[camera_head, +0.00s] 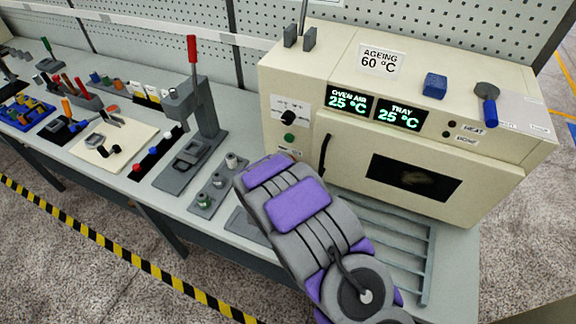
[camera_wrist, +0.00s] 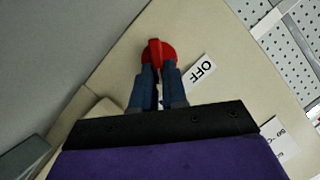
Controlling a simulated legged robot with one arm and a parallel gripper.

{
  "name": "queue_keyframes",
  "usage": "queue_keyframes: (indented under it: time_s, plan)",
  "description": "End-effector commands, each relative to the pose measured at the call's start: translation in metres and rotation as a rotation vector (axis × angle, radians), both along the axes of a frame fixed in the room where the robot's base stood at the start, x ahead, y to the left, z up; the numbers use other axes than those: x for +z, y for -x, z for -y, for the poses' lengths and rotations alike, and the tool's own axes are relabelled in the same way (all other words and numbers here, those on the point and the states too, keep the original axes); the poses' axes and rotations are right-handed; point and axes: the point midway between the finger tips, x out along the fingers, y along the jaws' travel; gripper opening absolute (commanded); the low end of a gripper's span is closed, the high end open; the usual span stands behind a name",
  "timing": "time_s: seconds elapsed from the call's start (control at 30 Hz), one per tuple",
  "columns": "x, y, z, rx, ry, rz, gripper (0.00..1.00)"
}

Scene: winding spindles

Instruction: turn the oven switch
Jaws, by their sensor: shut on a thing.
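The oven (camera_head: 335,70) is a cream box on the bench, with its displays (camera_head: 375,109) reading oven air 25 °C and tray 25 °C. In the wrist view the red oven switch (camera_wrist: 157,50) sits on a cream panel beside a label (camera_wrist: 203,68) reading OFF. My gripper (camera_wrist: 159,76) has its two blue-grey fingers closed on the lower part of the switch's grip. The head view shows my purple and grey arm reaching toward the oven's lower left; the fingers and red switch are hidden there.
The oven has a black knob (camera_head: 288,117), a green button (camera_head: 289,137) and a dark door handle (camera_head: 325,156). A grey press with a red lever (camera_head: 192,48) stands left of it. A metal rack (camera_head: 425,265) lies in front. Several tools crowd the bench's left.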

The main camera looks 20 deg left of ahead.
Motion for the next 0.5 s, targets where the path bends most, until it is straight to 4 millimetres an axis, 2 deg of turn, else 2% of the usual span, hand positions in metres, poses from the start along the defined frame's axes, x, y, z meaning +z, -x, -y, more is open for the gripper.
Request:
queue_keyframes:
  time_s: [0.2, 0.23, 0.5]
  plan:
    - [-0.0045, 0.0018, 0.0014, -0.001, 0.004, -0.01, 0.0]
    - [-0.0046, 0.0018, 0.0015, -0.001, 0.005, -0.01, 0.15]
    - [-0.0012, 0.0015, 0.0015, -0.001, 0.002, -0.003, 0.38]
